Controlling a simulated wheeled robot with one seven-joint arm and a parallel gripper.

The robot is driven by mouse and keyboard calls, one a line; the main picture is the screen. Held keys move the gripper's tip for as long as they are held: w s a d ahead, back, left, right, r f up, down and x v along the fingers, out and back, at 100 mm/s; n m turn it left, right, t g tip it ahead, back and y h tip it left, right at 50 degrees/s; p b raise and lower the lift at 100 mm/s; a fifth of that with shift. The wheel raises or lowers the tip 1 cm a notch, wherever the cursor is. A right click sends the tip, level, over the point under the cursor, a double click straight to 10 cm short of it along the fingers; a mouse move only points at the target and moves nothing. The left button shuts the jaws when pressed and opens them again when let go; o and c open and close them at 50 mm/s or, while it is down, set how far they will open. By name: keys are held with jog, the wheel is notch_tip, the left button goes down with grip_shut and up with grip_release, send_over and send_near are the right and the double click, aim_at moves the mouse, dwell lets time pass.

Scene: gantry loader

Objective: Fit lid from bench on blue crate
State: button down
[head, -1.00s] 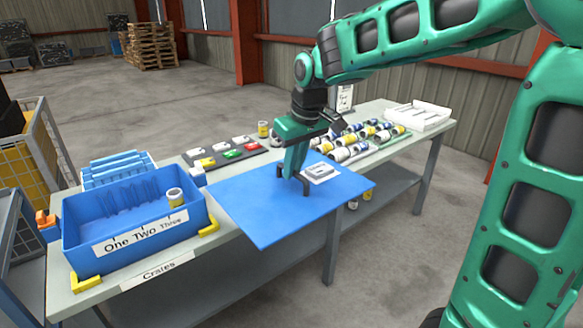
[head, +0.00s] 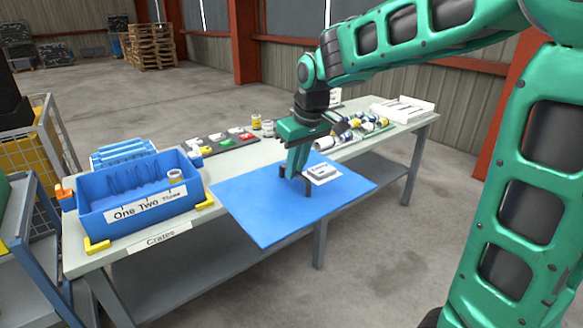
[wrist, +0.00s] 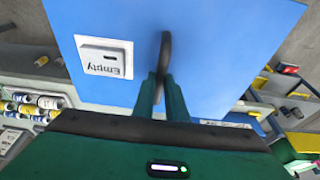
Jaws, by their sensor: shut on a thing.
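The blue lid (head: 262,217) is a flat sheet held roughly level, covering the middle of the bench and jutting past its front edge. My gripper (head: 298,180) is shut on its dark handle (head: 309,185). In the wrist view the gripper (wrist: 163,85) grips the handle (wrist: 166,52) above the lid (wrist: 215,50). A white "Empty" plate (wrist: 104,56) sits on the lid. The open blue crate (head: 95,222), marked "One Two Three", stands on the left of the bench, left of the lid.
Yellow corner brackets (head: 97,245) flank the crate's front, with an orange piece (head: 63,191) at its left. A ribbed blue item (head: 122,155) is behind. Coloured pieces on a dark mat (head: 222,142), cans (head: 352,129) and a white tray (head: 403,108) occupy the bench (head: 235,170).

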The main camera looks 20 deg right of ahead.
jog(key=shift+w+d+f, duration=0.2)
jog(key=shift+w+f, duration=0.25)
jog(key=shift+f, duration=0.3)
jog(key=shift+a+f, duration=0.1)
jog(key=shift+f, duration=0.25)
jog(key=w+d+f+m, duration=0.1)
jog(key=w+d+f, duration=0.1)
jog(key=f, duration=0.8)
jog(key=w+d+f+m+h, duration=0.1)
jog(key=w+f, duration=0.4)
jog(key=f, duration=0.6)
jog(key=shift+w+d+m, duration=0.15)
jog(key=shift+d+m, duration=0.55)
jog(key=shift+d, duration=0.35)
jog(key=shift+d, duration=0.15)
